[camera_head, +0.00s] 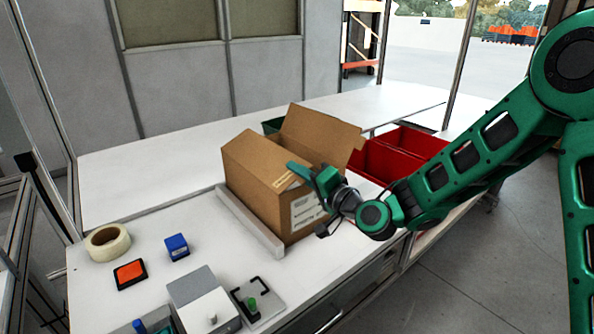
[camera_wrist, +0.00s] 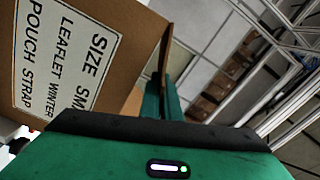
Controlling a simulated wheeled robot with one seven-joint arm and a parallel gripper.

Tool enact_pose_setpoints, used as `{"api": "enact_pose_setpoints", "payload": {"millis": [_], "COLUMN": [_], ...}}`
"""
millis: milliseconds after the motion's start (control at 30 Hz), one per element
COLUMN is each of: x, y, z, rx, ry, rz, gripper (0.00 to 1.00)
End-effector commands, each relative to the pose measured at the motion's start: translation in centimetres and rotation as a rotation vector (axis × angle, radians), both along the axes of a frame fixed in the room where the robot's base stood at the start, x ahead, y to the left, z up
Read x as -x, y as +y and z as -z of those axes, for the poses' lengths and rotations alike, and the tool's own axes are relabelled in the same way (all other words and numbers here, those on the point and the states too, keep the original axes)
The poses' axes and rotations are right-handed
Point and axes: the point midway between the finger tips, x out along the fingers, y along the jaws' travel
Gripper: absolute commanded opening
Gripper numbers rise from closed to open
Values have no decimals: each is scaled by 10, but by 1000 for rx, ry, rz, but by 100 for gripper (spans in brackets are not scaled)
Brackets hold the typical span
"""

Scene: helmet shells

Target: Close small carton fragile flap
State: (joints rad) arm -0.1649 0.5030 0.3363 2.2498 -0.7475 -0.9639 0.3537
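A brown cardboard carton (camera_head: 262,190) stands on the white table with its top open. One tall flap (camera_head: 322,132) stands up at its far right side, and another panel (camera_head: 258,158) rises at the left. A white printed label (camera_head: 306,210) is on the side facing my arm; the label also fills the left of the wrist view (camera_wrist: 65,55). My gripper (camera_head: 308,172) is at the carton's near right upper edge. In the wrist view my fingers (camera_wrist: 161,98) lie close together beside a cardboard edge (camera_wrist: 166,50). Whether they pinch it is hidden.
A pale rail (camera_head: 248,222) runs along the carton's left foot. A tape roll (camera_head: 108,242), blue block (camera_head: 176,246), orange-topped pad (camera_head: 130,273) and grey box (camera_head: 203,300) lie at front left.

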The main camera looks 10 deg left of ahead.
Motion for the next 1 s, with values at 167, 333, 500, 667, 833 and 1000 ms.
{"api": "enact_pose_setpoints", "payload": {"millis": [167,333,500,667,833,1000], "x": [-1,-1,-1,0,2,14], "y": [-1,-1,-1,-1,-3,-20], "z": [1,1,1,1,2,2], "rx": [-3,-2,-1,-2,-2,-1], "ry": [4,5,4,5,6,7], "rz": [2,2,2,1,1,3], "gripper": [0,0,22,22,22,22]}}
